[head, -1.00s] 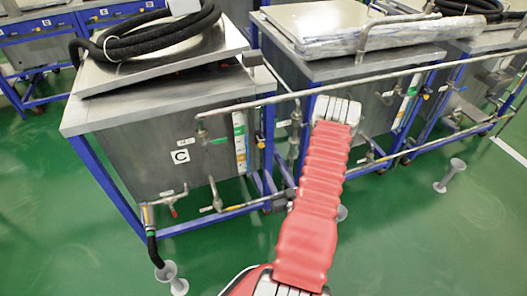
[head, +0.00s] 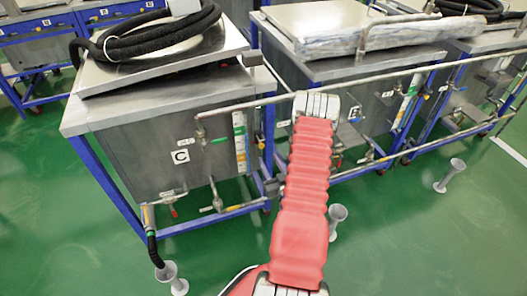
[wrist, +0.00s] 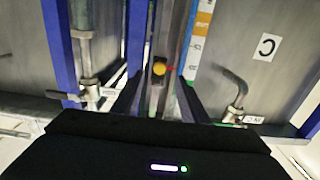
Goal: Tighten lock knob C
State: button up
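Tank C (head: 160,172) is a grey metal box in a blue frame, with a "C" label on its front. A small yellow knob (wrist: 159,69) shows in the wrist view, beside the blue post and the coloured strip at the tank's edge; I take it as lock knob C. A small yellowish spot (head: 261,145) at that edge in the head view may be the same knob. My gripper (wrist: 157,80) is open in the wrist view, its dark fingers apart on either side of the knob's line, the knob showing beyond the tips.
A lid (head: 160,58) with a coiled black hose (head: 160,35) lies on tank C. Pipes and valves (head: 212,192) stick out in front. A rail pipe (head: 390,68) runs across toward the neighbouring tanks. Grey floor funnels (head: 172,278) stand on the open green floor in front.

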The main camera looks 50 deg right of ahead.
aim_at(262, 147)
jog(key=x, duration=0.7)
grip_shut()
dwell(0.4)
